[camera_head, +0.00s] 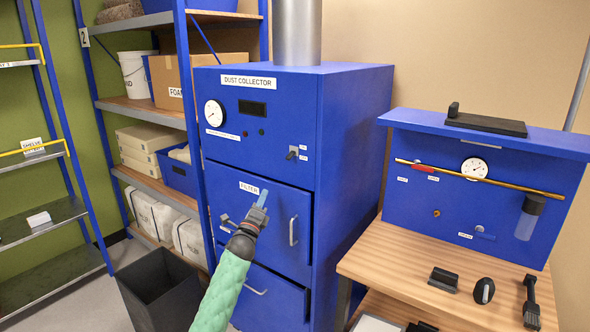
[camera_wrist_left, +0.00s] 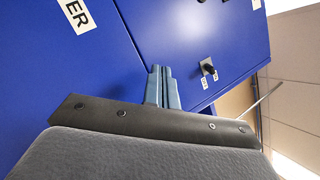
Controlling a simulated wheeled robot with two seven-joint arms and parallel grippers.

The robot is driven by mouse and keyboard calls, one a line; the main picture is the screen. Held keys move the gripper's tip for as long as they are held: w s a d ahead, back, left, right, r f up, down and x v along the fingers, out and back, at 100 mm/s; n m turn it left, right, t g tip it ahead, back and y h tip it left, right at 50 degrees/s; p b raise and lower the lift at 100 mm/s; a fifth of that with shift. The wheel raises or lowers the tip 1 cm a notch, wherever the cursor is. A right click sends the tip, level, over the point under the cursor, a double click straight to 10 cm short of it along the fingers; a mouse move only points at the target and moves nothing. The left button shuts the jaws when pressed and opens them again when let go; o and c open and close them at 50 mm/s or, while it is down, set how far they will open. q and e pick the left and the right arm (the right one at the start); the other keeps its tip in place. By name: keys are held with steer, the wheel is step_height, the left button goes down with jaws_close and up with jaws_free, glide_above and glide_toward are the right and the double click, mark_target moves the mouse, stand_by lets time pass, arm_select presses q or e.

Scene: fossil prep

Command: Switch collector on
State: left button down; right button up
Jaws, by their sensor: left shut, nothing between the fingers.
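The dust collector (camera_head: 345,130) is a tall blue cabinet with a gauge (camera_head: 214,112), a dark display and small indicators on its upper front. Its switch (camera_head: 292,153) is a small dark knob with two white labels at the right of the upper panel. The switch also shows in the left wrist view (camera_wrist_left: 208,69), beyond the fingertips and to the right. My left gripper (camera_head: 263,194) is shut and empty in front of the filter door, below and left of the switch, apart from it. Its fingers show pressed together in the left wrist view (camera_wrist_left: 160,72). My right gripper is not in view.
The filter door (camera_head: 270,205) stands slightly proud, with a handle (camera_head: 293,230) at its right. A drawer (camera_head: 262,297) below sits partly out. A dark bin (camera_head: 160,285) stands at lower left. A wooden bench (camera_head: 400,255) with a blue panel and tools is at right.

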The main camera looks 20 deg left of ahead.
mark_target(290, 155)
arm_select(q)
steer(key=s+d+r+m+h, duration=0.2)
steer(key=m+h, duration=0.5)
steer(key=m, duration=0.8)
steer(key=shift+s+d+r+m+t, duration=0.35)
steer(key=shift+d+r, duration=0.35)
steer(key=shift+d, duration=0.6)
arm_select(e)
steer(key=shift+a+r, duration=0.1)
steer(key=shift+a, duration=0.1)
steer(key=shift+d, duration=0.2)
arm_select(q)
steer(key=shift+p+x, duration=2.65)
steer(key=shift+x, duration=2.3)
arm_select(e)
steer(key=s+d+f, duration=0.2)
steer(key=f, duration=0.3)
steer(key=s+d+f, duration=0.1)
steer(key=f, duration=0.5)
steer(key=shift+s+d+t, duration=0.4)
arm_select(q)
steer(key=shift+s+r, duration=0.2)
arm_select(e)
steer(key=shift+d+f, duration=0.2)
arm_select(q)
steer(key=shift+s, duration=0.1)
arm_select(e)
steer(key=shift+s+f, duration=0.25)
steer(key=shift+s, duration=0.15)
